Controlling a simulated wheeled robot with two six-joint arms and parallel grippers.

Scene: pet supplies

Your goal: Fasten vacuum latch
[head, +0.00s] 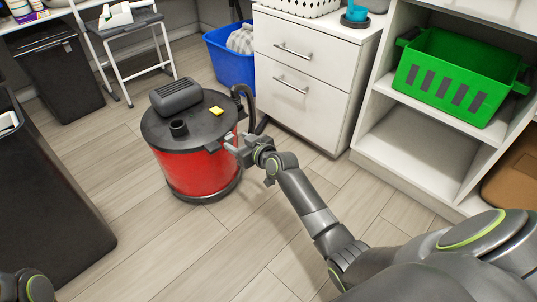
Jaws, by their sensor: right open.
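The vacuum (192,172) stands upright on the floor left of centre in the head view. It has a red drum, a black lid (205,132) with a grey motor hump, and a small yellow piece (216,111) on top. A black hose (247,100) rises behind its right side. My right gripper (236,147) is open at the drum's upper right side, just below the lid's rim. I cannot make out the latch there or whether the fingers touch the vacuum. Only a piece of my left arm shows at the lower left corner; its gripper is out of view.
A white drawer cabinet (308,62) and a blue bin (230,65) stand behind the vacuum. A white shelf at right holds a green crate (460,72). A grey step stool (128,27) and a black bin (62,75) are at the back left. The floor in front is clear.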

